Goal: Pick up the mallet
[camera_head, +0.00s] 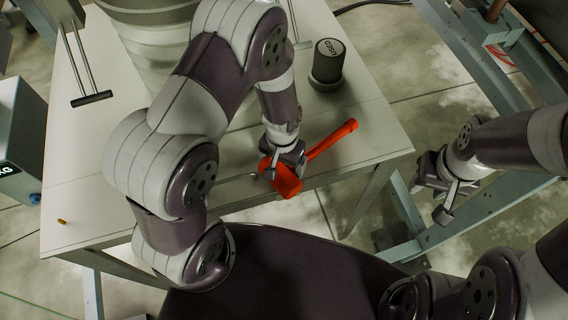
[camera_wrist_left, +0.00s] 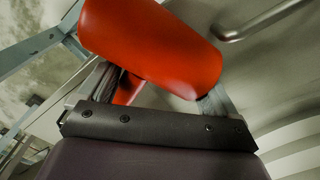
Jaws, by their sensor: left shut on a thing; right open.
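The orange-red mallet (camera_head: 331,142) is at the front right part of the white table, its handle pointing up and to the right. My left gripper (camera_head: 283,170) is shut on the mallet at its head end. In the left wrist view the mallet's head (camera_wrist_left: 150,45) fills the space in front of the fingers, and part of the mallet shows between them. I cannot tell whether the mallet touches the table. My right gripper (camera_head: 445,190) is open and empty, to the right of the table.
The white table (camera_head: 95,165) has a dark cylinder (camera_head: 328,62) at its back right and a large grey container at the back. A T-handled tool (camera_head: 91,98) is at the upper left. A small yellow item (camera_head: 62,222) lies near the left edge. A metal frame (camera_head: 450,50) stands right.

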